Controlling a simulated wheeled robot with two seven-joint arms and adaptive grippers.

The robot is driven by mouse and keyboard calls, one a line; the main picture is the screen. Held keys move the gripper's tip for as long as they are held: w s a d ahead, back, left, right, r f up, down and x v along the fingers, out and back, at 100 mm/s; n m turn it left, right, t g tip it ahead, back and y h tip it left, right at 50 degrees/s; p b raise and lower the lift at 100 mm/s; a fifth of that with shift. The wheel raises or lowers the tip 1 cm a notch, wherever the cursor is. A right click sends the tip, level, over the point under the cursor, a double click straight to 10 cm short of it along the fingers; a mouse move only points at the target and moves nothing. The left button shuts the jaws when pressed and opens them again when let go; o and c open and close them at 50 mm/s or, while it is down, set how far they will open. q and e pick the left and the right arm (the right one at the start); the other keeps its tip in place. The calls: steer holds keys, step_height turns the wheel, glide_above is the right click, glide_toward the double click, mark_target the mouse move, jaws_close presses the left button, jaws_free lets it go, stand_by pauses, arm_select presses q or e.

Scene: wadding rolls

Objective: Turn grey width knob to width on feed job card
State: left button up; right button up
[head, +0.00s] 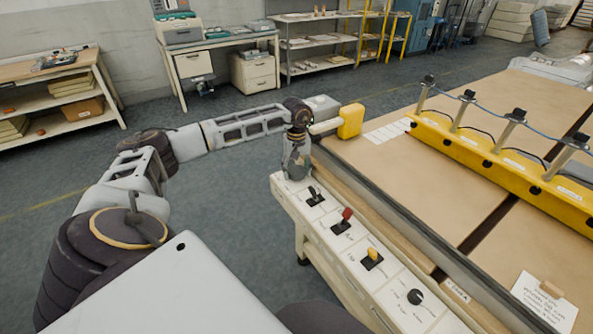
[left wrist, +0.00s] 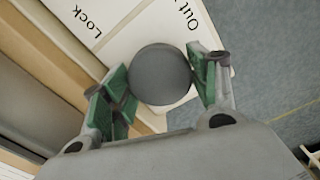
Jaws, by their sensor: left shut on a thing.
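A round grey knob (left wrist: 160,75) sits on the white control panel, between labels reading "Lock" and "Out" in the left wrist view. My left gripper (head: 294,172) is at the panel's far end, pointing down. Its green-padded fingers (left wrist: 164,84) are shut on the grey knob, one on each side. The gripper hides the knob in the head view. No width scale is readable. A white card (head: 540,305) with small print lies on the tan surface at lower right; its text is too small to read. My right gripper is not in view.
Along the panel (head: 350,268) stand a black lever (head: 314,196), a red lever (head: 344,218), a yellow lever (head: 372,256) and a black knob (head: 415,297). A yellow bar (head: 490,165) with posts crosses the tan bed. A yellow block (head: 350,121) stands near the wrist.

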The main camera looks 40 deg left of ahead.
arm_select(q)
steer(key=m, duration=0.3)
steer(key=shift+m, duration=0.4)
steer(key=m, duration=0.3)
steer(key=shift+m+b, duration=0.65)
steer(key=shift+m, duration=0.85)
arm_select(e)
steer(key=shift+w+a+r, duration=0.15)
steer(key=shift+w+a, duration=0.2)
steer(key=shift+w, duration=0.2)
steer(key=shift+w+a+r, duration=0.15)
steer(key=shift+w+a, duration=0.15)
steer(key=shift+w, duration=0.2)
arm_select(q)
steer(key=shift+m, duration=0.3)
steer(key=shift+b, duration=0.4)
steer(key=shift+m+b, duration=0.4)
steer(key=shift+m, duration=0.1)
steer(key=shift+m+b, duration=0.8)
steer(key=shift+b, duration=0.25)
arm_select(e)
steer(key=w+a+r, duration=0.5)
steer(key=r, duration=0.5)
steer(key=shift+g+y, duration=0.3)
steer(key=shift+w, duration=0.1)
